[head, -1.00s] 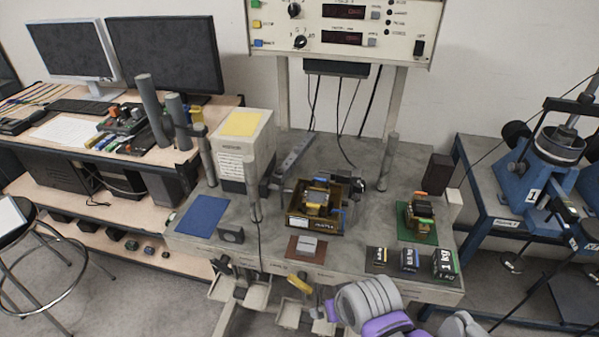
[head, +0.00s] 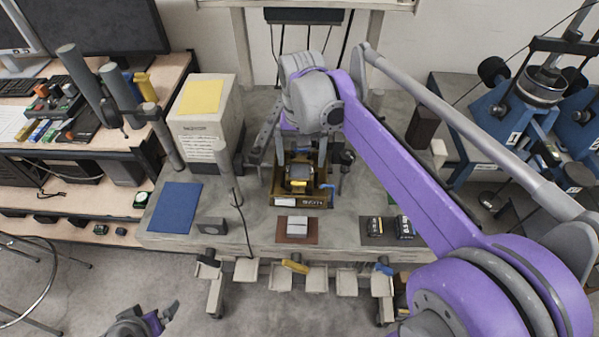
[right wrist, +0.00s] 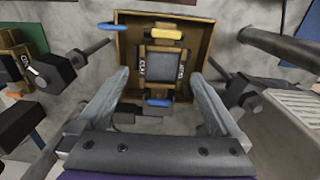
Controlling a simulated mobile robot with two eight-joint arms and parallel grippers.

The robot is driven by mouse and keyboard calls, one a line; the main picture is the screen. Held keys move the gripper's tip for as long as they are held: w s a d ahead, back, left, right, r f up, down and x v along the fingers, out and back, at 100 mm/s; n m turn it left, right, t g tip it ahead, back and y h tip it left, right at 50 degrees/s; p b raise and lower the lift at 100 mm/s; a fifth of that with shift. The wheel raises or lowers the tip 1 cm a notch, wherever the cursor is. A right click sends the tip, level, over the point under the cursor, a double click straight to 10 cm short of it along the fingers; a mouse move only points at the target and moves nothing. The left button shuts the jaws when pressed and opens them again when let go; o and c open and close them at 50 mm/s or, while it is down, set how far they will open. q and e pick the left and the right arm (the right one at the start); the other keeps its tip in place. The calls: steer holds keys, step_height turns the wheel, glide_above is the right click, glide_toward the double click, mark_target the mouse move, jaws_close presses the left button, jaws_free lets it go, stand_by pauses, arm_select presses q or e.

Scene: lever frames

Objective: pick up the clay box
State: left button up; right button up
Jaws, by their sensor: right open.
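The clay box (head: 298,180) is a small dark box with brass-coloured sides and yellow and blue fittings. It sits inside an open brown tray (head: 284,200) on the grey bench. In the right wrist view the clay box (right wrist: 160,66) shows a dark square top and side labels. My right gripper (head: 301,160) is open and points down over the box. In the right wrist view its two fingers reach towards either side of the box, with nothing held. My left gripper (head: 150,322) is low at the bottom left, partly cut off, away from the bench.
Posts and rods stand beside the tray. A cream box with a yellow top (head: 205,115) and a blue mat (head: 174,208) are to the left. A brown mat with a grey block (head: 298,228) lies in front. Small black weights (head: 374,227) are at front right.

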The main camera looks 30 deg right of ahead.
mark_target(300, 170)
steer(key=f, duration=0.4)
steer(key=w+f, duration=0.1)
steer(key=shift+d+f, duration=0.1)
steer(key=shift+f, duration=0.3)
steer(key=shift+c, duration=0.2)
jaws_close()
